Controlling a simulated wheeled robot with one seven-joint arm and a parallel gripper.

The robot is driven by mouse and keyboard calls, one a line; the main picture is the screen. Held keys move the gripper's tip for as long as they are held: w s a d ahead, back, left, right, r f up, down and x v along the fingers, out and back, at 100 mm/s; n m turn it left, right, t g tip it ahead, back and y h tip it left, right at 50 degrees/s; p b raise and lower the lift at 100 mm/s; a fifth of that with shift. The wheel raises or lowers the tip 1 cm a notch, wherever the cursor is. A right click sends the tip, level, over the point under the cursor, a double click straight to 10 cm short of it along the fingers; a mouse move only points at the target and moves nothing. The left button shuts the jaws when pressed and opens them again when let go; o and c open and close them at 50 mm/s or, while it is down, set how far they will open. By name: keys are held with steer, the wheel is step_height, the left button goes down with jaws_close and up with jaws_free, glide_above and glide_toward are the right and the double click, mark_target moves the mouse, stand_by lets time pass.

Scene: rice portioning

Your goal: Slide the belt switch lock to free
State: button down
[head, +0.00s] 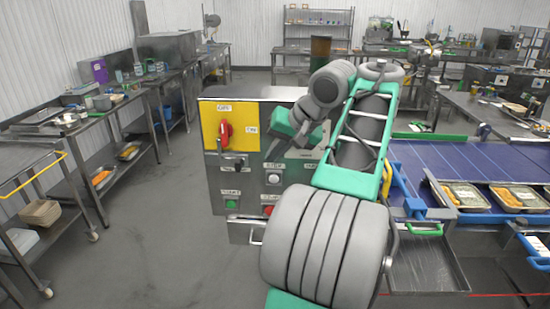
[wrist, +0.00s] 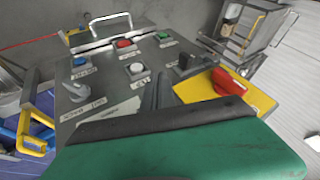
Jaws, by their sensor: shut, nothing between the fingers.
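A grey control panel (head: 262,110) stands upright in the middle of the head view. On it is a yellow plate marked OFF and ON, with a red rotary handle (head: 225,131); the handle also shows in the wrist view (wrist: 228,82). Below the plate is a small dark fitting (head: 238,162), seen as a short black piece in the wrist view (wrist: 183,61). I cannot tell whether this is the lock or how it is set. My gripper (wrist: 158,88) is shut and empty, close in front of the panel beside the yellow plate. My arm hides the panel's right part.
The panel also has a green button (head: 231,204), a red button (wrist: 124,43), a blue button (wrist: 79,60), a white button (wrist: 136,68) and a grey knob (wrist: 72,91). A metal bar handle (wrist: 110,22) sticks out. A blue conveyor (head: 430,160) with food trays lies right. Floor left is clear.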

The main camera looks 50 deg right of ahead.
mark_target(235, 161)
steer(key=b+x, duration=0.2)
steer(key=x, duration=0.4)
steer(key=shift+a+f, duration=0.1)
steer(key=shift+a, duration=0.05)
steer(key=shift+w+a+r, duration=0.15)
steer(key=shift+w+a, duration=0.4)
steer(key=shift+w, duration=0.2)
steer(key=shift+w+a+r, duration=0.2)
steer(key=shift+w+a, duration=0.35)
steer(key=shift+w, duration=0.2)
steer(key=w+a, duration=0.2)
steer(key=w, duration=0.1)
steer(key=shift+a, duration=0.25)
steer(key=shift+r, duration=0.1)
